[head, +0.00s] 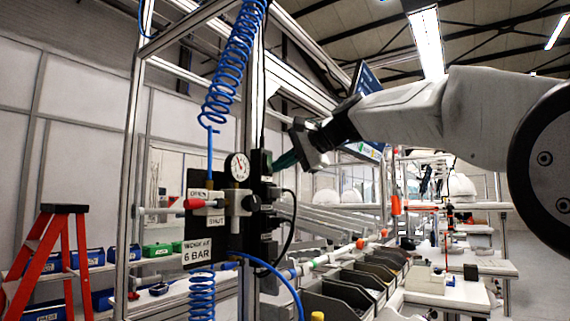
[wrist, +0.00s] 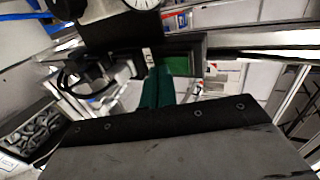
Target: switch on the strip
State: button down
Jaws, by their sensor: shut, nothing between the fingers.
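A black upright strip (head: 262,165) is fixed to the aluminium post beside the air panel, with white labels and a cable plugged into its lower part. In the wrist view the black strip (wrist: 125,62) lies across the upper middle, with a green patch (wrist: 182,65) near its right end. In the wrist view the gripper fingertips (wrist: 158,72) overlap the strip's lower edge, just left of the green patch. I cannot tell whether they touch it. The switch position is unclear.
Left of the strip are a pressure gauge (head: 237,166), a red-tipped valve lever (head: 194,204) and a coiled blue hose (head: 228,70). A black cable (head: 291,230) loops below my gripper. Parts bins (head: 345,290) line the bench. A red stepladder (head: 45,255) stands left.

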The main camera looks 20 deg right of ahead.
jog(key=shift+w+a+f, duration=0.2)
jog(key=shift+w+f, duration=0.05)
jog(key=shift+f, duration=0.3)
jog(key=shift+r, duration=1)
jog(key=s+d, duration=0.8)
jog(key=s, duration=0.3)
jog(key=shift+d, duration=0.25)
jog(key=shift+s, duration=0.1)
